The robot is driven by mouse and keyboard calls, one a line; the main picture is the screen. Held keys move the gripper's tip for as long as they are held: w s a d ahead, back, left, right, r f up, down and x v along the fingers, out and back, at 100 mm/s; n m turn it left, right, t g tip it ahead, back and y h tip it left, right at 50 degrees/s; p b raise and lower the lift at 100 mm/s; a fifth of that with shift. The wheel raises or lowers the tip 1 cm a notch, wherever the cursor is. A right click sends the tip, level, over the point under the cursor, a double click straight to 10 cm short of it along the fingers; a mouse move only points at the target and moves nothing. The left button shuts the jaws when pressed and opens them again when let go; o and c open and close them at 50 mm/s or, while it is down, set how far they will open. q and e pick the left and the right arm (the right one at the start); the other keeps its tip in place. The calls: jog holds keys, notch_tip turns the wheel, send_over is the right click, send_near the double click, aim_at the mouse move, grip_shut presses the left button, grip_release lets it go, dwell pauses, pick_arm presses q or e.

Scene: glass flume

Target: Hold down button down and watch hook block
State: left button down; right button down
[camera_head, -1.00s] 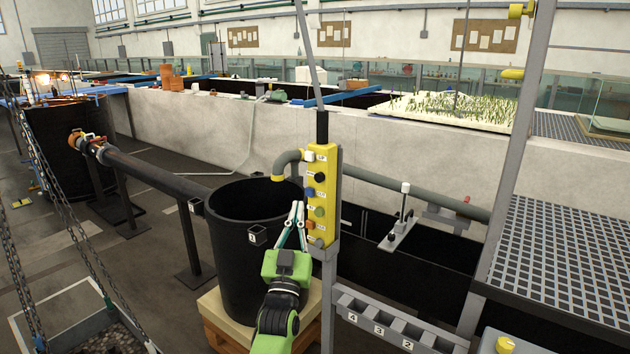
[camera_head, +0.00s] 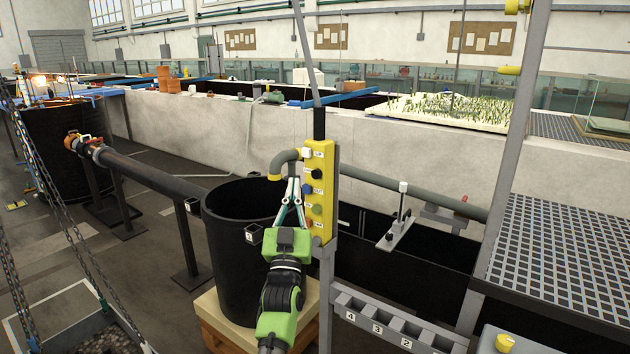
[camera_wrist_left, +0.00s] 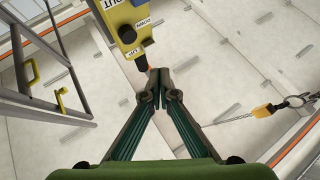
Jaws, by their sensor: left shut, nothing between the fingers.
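The yellow control pendant (camera_head: 321,205) hangs upright in the head view. Its front carries a column of white, black, blue, green and orange buttons with small labels, too small to read there. My left gripper (camera_head: 293,182) is shut and empty, its fingertips just left of the pendant at about the blue button's height. In the left wrist view, the shut fingertips (camera_wrist_left: 160,74) are close beside the pendant's end (camera_wrist_left: 128,25), near an orange-red button. I cannot tell whether they touch a button.
A large black tub (camera_head: 235,270) stands behind my left arm on a wooden pallet. Chains (camera_head: 45,180) hang at the left. A grey post and a metal grating (camera_head: 560,255) bound the right side. Numbered bins (camera_head: 375,325) sit low in front.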

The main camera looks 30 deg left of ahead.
aim_at(317, 174)
pick_arm(q)
jog(key=shift+w+d+b, duration=0.2)
jog(key=shift+w+b, duration=1.05)
jog(key=shift+w, duration=1.45)
jog(key=shift+w, duration=0.4)
jog(key=shift+w+d+b, duration=0.1)
jog(key=shift+w+b, duration=0.5)
jog(key=shift+b, duration=0.15)
dwell(1.6)
jog(key=shift+s, duration=0.1)
dwell(2.0)
jog(key=shift+s+p, duration=0.75)
jog(key=shift+s, duration=0.2)
